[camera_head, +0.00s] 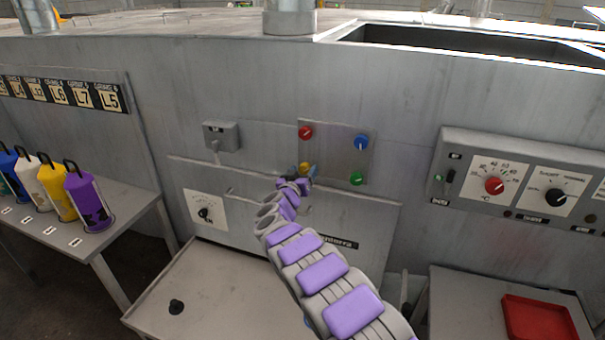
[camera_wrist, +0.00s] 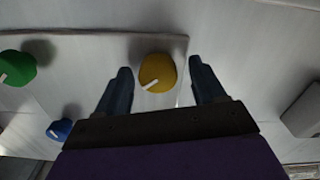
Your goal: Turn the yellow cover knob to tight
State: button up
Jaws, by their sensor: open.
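The yellow cover knob (camera_head: 304,167) is on the lower left of a small grey panel (camera_head: 335,145) on the machine's front wall. In the wrist view the yellow knob (camera_wrist: 157,72) has a white pointer line toward its lower left. My gripper (camera_wrist: 157,80) is open, with one dark finger on each side of the knob and gaps visible between. I cannot tell how far the fingertips are from the panel. In the head view my gripper (camera_head: 303,174) is at the panel's lower left and partly hides the knob.
A red knob (camera_head: 306,133), a blue knob (camera_head: 361,142) and a green knob (camera_head: 357,179) share the panel. A grey switch box (camera_head: 221,136) is to the left. A control box (camera_head: 525,185) with dials is to the right. Colored bottles (camera_head: 86,200) stand on the left table.

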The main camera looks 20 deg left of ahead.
jog(key=shift+w, duration=0.15)
jog(key=c, duration=1.1)
